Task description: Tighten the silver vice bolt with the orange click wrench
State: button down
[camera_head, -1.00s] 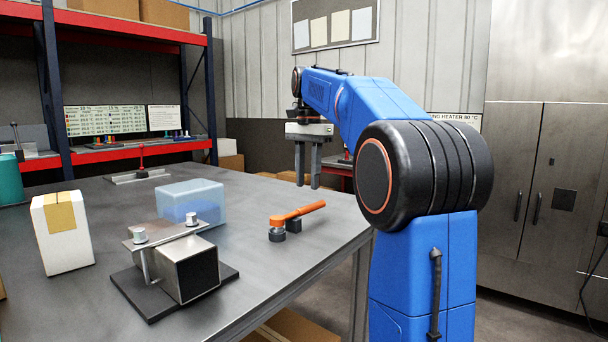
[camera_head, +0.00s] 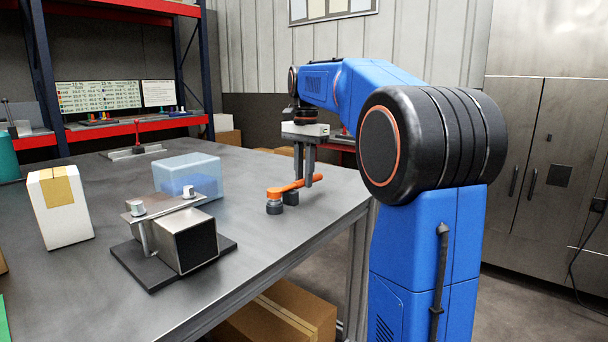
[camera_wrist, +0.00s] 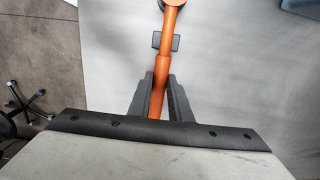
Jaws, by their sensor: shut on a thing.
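The orange click wrench (camera_head: 290,186) lies near the right edge of the table, its dark socket head toward the vice and a dark block under its shaft. My gripper (camera_head: 305,184) is shut on its handle; in the wrist view the two dark fingers (camera_wrist: 159,105) close on either side of the orange handle (camera_wrist: 164,72). The vice (camera_head: 182,240) stands on a dark base plate to the left of the wrench. Two silver bolt heads (camera_head: 137,208) and (camera_head: 188,192) show on its top bar. The wrench head is apart from both bolts.
A translucent blue bin (camera_head: 188,177) stands behind the vice. A white box with a tan label (camera_head: 60,208) stands at the left. A red-handled clamp (camera_head: 137,146) sits farther back. The grey tabletop (camera_head: 110,294) is clear in front of the vice.

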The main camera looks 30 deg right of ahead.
jog(key=shift+r, duration=2.5)
